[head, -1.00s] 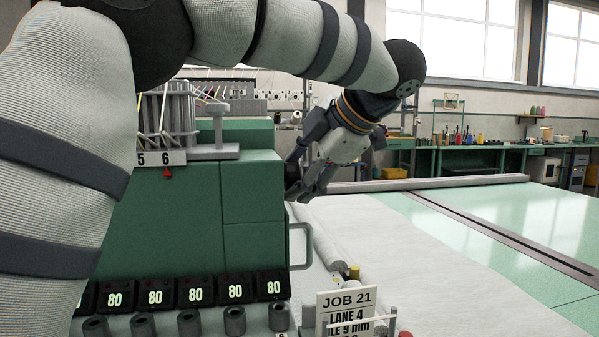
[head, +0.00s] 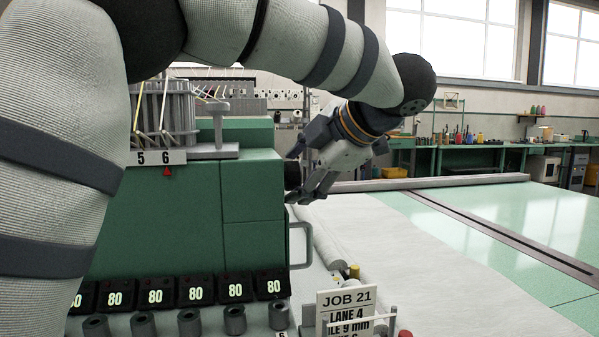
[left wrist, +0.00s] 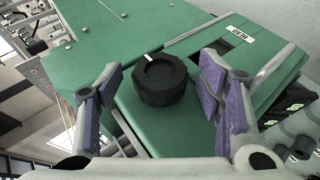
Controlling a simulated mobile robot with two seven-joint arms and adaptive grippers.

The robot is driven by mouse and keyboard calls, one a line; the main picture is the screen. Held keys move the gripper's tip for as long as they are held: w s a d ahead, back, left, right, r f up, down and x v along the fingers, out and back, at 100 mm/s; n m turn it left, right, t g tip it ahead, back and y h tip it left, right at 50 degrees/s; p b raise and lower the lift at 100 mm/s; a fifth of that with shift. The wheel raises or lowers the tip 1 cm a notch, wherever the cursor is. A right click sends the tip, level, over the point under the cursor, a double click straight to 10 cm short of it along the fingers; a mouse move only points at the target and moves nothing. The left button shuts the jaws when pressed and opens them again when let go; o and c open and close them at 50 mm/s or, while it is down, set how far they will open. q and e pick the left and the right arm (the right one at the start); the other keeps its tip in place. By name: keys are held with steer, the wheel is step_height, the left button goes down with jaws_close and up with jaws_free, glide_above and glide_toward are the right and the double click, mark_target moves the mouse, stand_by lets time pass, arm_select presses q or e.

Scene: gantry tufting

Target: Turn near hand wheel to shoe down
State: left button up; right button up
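The near hand wheel (left wrist: 160,82) is a black ribbed knob on the green machine housing, with a white mark on its upper rim in the left wrist view. In the head view the wheel (head: 292,176) shows as a dark piece at the housing's right side, partly hidden by my fingers. My left gripper (head: 301,172) is open, its fingers at the wheel. In the left wrist view the gripper's purple-padded fingers (left wrist: 162,90) stand left and right of the wheel, with visible gaps on both sides. The shoe cannot be made out. My right gripper is out of view.
The green housing (head: 250,195) has a grey handle (head: 302,245) on its right side and a row of "80" displays (head: 195,292) below. A job card (head: 345,310) stands at the front. The pale cloth (head: 400,250) on the right is open space.

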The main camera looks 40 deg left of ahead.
arm_select(q)
steer(key=v, duration=1.2)
